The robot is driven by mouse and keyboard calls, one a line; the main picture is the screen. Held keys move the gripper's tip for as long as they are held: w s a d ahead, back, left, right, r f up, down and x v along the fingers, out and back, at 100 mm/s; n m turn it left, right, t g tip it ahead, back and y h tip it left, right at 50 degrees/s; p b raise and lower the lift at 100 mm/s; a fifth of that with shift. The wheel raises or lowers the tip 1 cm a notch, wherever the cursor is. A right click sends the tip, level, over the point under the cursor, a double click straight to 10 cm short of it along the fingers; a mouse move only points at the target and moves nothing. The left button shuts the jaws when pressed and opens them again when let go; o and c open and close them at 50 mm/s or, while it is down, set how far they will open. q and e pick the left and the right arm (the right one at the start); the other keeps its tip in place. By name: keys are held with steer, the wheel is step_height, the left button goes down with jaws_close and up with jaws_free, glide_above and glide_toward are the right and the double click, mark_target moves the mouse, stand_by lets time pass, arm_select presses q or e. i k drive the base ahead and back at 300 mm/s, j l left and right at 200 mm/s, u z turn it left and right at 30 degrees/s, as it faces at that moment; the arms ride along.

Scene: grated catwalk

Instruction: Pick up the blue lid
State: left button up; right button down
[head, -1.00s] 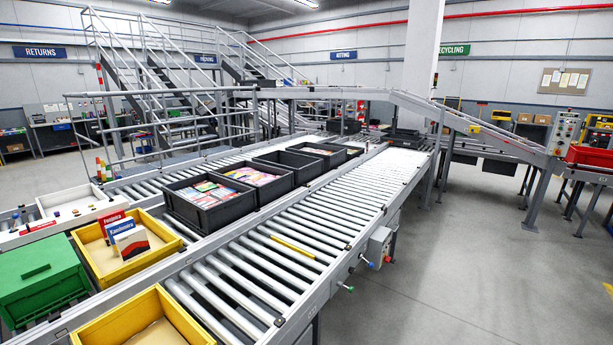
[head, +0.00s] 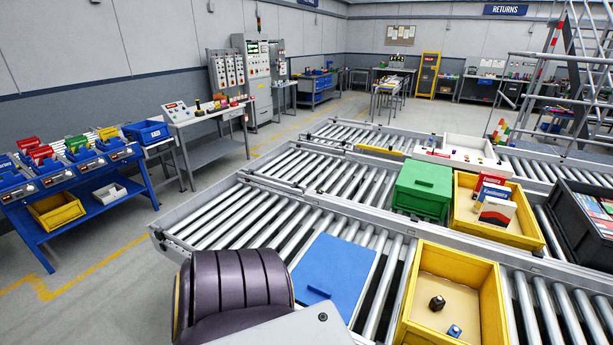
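The blue lid (head: 338,262) is a flat blue panel with a small raised blue handle near its lower left. It lies on the near roller conveyor, left of an open yellow bin. A dark, rounded part of my own body stands close to its left side and a light grey part of mine is just below it. My grippers are not in view, so I cannot see whether they are open or shut.
The yellow bin (head: 496,300) holds two small items. Behind the lid stand a green lidded box (head: 423,190) and another yellow bin (head: 539,238) with boxed goods. Bare rollers (head: 250,222) extend left of the lid. A blue workbench (head: 100,195) stands at far left.

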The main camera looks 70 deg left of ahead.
mark_target(333, 268)
steer(key=u, duration=2)
